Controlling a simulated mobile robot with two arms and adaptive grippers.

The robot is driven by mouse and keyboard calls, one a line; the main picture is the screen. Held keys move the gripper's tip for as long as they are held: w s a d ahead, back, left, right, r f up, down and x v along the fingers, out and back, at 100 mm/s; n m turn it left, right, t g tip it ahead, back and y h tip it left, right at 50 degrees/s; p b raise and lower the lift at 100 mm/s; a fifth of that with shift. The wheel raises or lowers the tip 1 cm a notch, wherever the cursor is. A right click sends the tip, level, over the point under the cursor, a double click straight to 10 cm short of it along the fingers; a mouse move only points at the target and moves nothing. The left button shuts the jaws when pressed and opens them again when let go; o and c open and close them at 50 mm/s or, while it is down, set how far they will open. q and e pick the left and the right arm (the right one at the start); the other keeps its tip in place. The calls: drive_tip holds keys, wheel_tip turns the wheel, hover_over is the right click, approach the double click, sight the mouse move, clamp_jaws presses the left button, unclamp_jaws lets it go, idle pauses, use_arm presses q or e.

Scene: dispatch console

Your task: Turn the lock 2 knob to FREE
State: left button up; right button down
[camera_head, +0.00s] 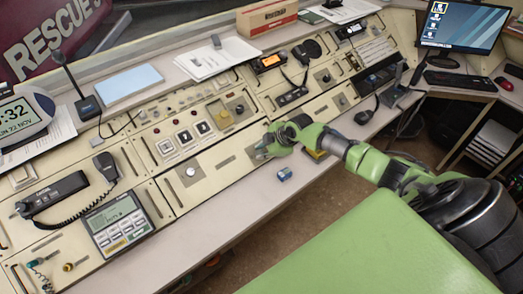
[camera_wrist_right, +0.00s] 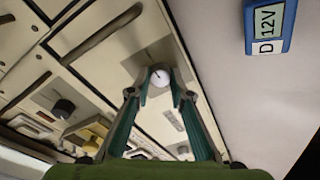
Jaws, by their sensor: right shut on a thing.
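My right gripper (camera_head: 263,151) reaches the sloped console panel from the right. In the right wrist view its two green fingers (camera_wrist_right: 160,92) are closed around a small round white knob (camera_wrist_right: 160,76) with a dark mark on its face. In the head view the gripper hides this knob. No label for lock 2 or FREE is readable, so I cannot tell which setting the mark points at. My left gripper is not in view.
A blue block (camera_head: 285,174) lies on the console ledge just below the gripper; it shows "12V" and "D" in the right wrist view (camera_wrist_right: 270,26). Another silver knob (camera_head: 191,172) is further left. A keypad unit (camera_head: 118,224) and corded handset (camera_head: 105,165) are at left.

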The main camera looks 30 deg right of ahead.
drive_tip(key=shift+w+r, duration=0.15)
idle(0.3)
drive_tip(key=c, duration=2.1)
unclamp_jaws()
drive_tip(key=v, duration=1.2)
